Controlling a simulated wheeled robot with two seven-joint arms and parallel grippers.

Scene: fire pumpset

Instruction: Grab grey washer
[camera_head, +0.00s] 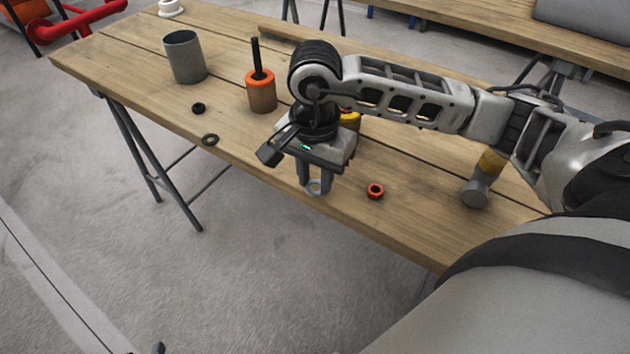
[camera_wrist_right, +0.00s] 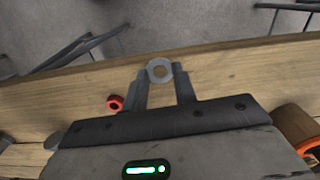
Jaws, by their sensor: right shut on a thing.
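The grey washer (camera_head: 314,187) is a flat light ring held between the fingertips of my right gripper (camera_head: 314,183), near the front edge of the table. My left gripper is not in view.
The wooden table (camera_head: 130,55) carries a red nut (camera_head: 375,191) right of the gripper, a dark washer (camera_head: 210,140), a black nut (camera_head: 198,108), a grey cup (camera_head: 184,57), an orange-collared wooden piece with a black rod (camera_head: 261,92), and a hammer (camera_head: 477,190).

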